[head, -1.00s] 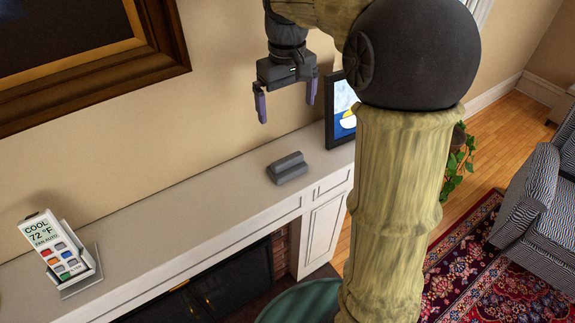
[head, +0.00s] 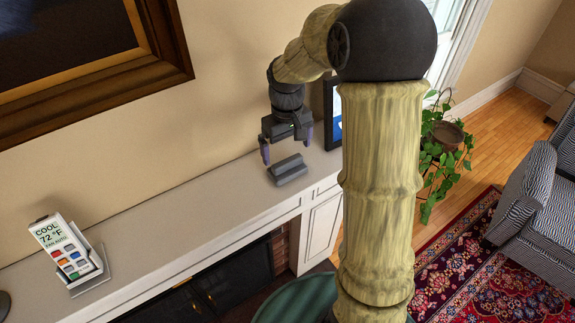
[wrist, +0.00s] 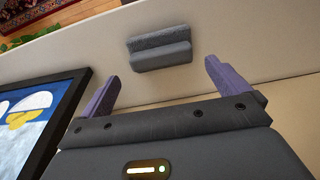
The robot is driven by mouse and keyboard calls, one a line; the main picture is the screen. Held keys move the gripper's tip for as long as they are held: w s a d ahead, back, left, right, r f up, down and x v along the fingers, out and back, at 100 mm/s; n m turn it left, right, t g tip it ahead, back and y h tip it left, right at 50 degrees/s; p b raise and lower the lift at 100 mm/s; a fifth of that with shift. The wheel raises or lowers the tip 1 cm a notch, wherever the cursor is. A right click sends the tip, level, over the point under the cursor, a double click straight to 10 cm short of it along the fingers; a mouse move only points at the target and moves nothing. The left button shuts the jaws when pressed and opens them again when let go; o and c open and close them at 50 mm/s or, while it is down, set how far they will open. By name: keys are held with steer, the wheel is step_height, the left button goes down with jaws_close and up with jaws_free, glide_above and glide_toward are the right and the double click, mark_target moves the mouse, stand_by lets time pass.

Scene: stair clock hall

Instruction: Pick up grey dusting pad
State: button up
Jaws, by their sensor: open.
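The grey dusting pad (head: 288,170) lies on the white mantel shelf (head: 190,215), near its right end. It also shows in the wrist view (wrist: 160,48), ahead of the fingertips and roughly between their lines. My gripper (head: 287,150) hangs just above and behind the pad, with its fingers pointing down. In the wrist view my gripper (wrist: 158,82) has its two purple fingers spread wide and nothing between them. The fingers do not appear to touch the pad.
A framed picture (wrist: 38,120) stands close beside the gripper, at the right end of the shelf in the head view (head: 333,115). A remote in a stand (head: 70,250) is at the shelf's left. The shelf between is clear. The wall is close behind.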

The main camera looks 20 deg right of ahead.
mark_target(288, 160)
steer(key=shift+s+f, duration=0.1)
steer(key=shift+f+p, duration=0.3)
steer(key=shift+p, duration=0.15)
steer(key=shift+s+f+p, duration=0.1)
steer(key=shift+f+p, duration=0.75)
steer(key=shift+f, duration=1.35)
steer(key=c, duration=0.7)
steer(key=shift+d, duration=0.15)
steer(key=shift+c, duration=0.2)
